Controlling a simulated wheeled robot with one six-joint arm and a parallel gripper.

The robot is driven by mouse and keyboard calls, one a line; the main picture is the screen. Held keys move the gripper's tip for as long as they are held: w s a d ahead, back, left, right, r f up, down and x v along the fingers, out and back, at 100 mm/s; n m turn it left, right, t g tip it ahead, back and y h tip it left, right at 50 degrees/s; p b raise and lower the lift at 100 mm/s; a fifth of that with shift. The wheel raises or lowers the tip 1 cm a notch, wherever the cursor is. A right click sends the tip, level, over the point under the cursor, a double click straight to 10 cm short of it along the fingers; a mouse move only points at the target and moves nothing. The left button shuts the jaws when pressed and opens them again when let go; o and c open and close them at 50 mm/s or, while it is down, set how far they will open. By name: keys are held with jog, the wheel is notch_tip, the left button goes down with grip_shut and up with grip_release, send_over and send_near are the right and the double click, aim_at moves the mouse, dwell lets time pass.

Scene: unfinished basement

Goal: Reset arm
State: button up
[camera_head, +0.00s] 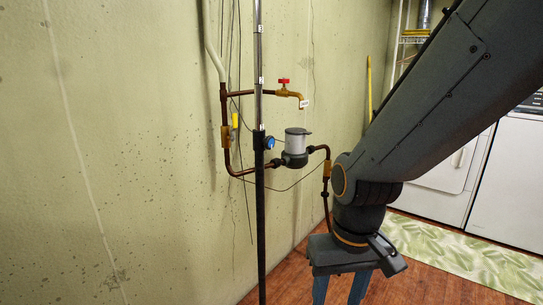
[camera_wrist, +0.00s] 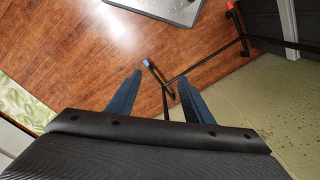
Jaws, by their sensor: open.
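My arm reaches in from the upper right of the head view and bends down at its wrist. My gripper (camera_head: 339,293) points down at the bottom of that view, with its two blue fingers apart and the tips cut off by the frame edge. In the wrist view my gripper (camera_wrist: 160,75) shows two blue fingers spread wide, with nothing held between them. Wooden floor (camera_wrist: 95,55) lies below them.
Copper pipes with a red-handled tap (camera_head: 284,82) and a grey meter (camera_head: 296,146) run along the green wall (camera_head: 130,150), left of my arm. White appliances (camera_head: 508,180) and a leaf-patterned mat (camera_head: 470,258) lie right. Open wooden floor (camera_head: 408,290) is below.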

jog(key=s+d+r+m+p, duration=0.1)
jog(key=s+d+r+p, duration=0.1)
jog(key=d+r+p, duration=0.5)
jog(key=r+p, duration=0.1)
jog(key=p, duration=0.1)
jog(key=shift+d+r+m+h+p, duration=0.2)
jog(key=shift+m+h+p, duration=0.1)
jog(key=shift+m+p, duration=0.1)
